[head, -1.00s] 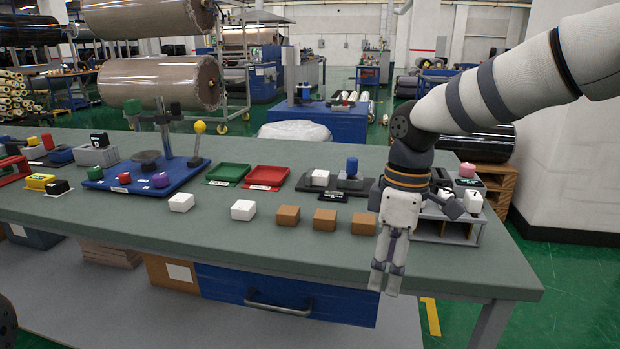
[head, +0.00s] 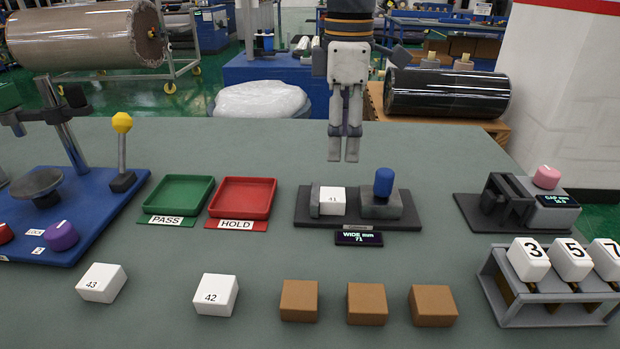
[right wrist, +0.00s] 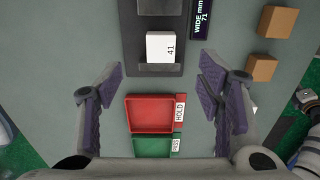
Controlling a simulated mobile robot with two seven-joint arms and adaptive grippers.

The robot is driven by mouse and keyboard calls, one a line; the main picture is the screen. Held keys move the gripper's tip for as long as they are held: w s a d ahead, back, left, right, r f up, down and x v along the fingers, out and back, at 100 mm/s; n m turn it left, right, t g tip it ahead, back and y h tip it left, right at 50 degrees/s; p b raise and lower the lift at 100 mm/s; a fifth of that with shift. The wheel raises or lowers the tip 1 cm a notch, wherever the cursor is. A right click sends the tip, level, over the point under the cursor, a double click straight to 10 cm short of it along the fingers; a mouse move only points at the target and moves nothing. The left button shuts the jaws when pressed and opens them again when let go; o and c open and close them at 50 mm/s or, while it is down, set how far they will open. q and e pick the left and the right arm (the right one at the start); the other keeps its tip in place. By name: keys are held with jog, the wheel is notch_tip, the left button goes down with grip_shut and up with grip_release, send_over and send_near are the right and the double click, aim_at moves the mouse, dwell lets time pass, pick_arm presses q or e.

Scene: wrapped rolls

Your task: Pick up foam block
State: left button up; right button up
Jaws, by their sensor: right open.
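White blocks, which look like the foam blocks, are on the green-grey bench. Block 41 (head: 332,201) sits between the jaws of a dark measuring fixture (head: 400,218) with a blue knob and a "WIDE mm 71" display. Block 42 (head: 215,294) and block 43 (head: 101,283) lie in front on the bare bench. My right gripper (head: 344,156) hangs fingers down, empty, above the bench behind the fixture. In the right wrist view its fingers (right wrist: 163,85) are spread apart, and block 41 (right wrist: 160,48) shows beyond them, between them across the picture.
A green PASS tray (head: 176,192) and red HOLD tray (head: 243,198) stand left of the fixture. Several brown blocks (head: 367,304) line the front. A rack (head: 505,300) of numbered white blocks and a GAP gauge (head: 505,205) are at right. Bench between is clear.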

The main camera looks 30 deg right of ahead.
aim_at(339, 194)
jog(key=f, duration=0.2)
jog(key=s+f, duration=0.1)
jog(key=f, duration=0.1)
jog(key=shift+s, duration=0.1)
jog(key=f, duration=0.5)
jog(key=w+f, duration=0.1)
jog(key=f, duration=0.1)
jog(key=shift+f+b, duration=0.2)
jog(key=shift+b, duration=0.1)
jog(key=c, duration=1)
